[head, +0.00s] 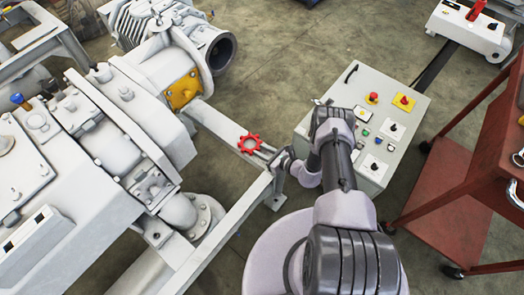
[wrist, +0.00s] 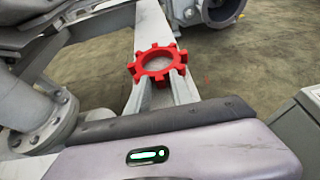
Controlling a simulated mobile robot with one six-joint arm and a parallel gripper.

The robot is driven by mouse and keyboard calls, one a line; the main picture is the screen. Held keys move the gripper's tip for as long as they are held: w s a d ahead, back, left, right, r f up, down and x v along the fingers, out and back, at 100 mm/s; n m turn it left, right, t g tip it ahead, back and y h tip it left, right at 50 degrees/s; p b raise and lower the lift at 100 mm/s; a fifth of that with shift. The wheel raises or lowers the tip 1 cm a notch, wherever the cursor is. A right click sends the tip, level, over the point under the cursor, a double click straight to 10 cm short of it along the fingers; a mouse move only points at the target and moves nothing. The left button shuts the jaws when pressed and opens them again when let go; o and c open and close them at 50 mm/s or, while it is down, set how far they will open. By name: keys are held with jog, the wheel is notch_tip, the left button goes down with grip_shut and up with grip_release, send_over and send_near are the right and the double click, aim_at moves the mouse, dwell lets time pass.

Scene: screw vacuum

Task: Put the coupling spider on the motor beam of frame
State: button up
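The coupling spider (head: 242,144) is a red toothed ring at the tips of my gripper (head: 264,150). In the wrist view the spider (wrist: 160,77) lies across the two pale fingers, with a near tooth between them; my gripper appears shut on it. The motor beam (head: 215,120) of the light grey frame runs beneath and behind the spider in the head view. The beam (wrist: 153,25) also shows behind it in the wrist view. I cannot tell whether the spider touches the beam. The fingertips are partly hidden under the ring.
The grey vacuum pump (head: 130,110) with an orange-yellow plate (head: 184,90) stands left of the beam. A control box (head: 340,90) with buttons is close to my arm on the right. A red cart (head: 440,210) stands further right. Open concrete floor lies behind the beam.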

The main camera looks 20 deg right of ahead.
jog(key=shift+r, duration=0.15)
jog(key=p+v, duration=0.5)
jog(key=v, duration=0.7)
jog(key=w+a+r+n+g+y, duration=0.1)
jog(key=w+r+n+g+y, duration=0.15)
jog(key=r, duration=0.65)
jog(key=w+a+r+n+g+y, duration=0.15)
jog(key=w+r+n, duration=0.25)
jog(key=r, duration=0.4)
jog(key=s+a+r+n+g+h, duration=0.1)
jog(key=a+r+n+g, duration=0.15)
jog(key=r, duration=0.65)
jog(key=s+a+r+n+g, duration=0.1)
jog(key=a+r+n, duration=0.3)
jog(key=r, duration=0.4)
jog(key=s+a+r+n+g+h, duration=0.3)
jog(key=s+r+n, duration=0.4)
jog(key=r, duration=0.6)
jog(key=s+r+n+t+h, duration=0.2)
jog(key=s+r, duration=0.2)
jog(key=s, duration=0.3)
jog(key=s+r+n+t+h, duration=0.2)
jog(key=s+r+t+h, duration=0.1)
jog(key=s, duration=0.5)
jog(key=shift+s+d+r+n+h, duration=0.15)
jog(key=shift+d+r+n+h, duration=0.15)
jog(key=shift+r+n, duration=0.15)
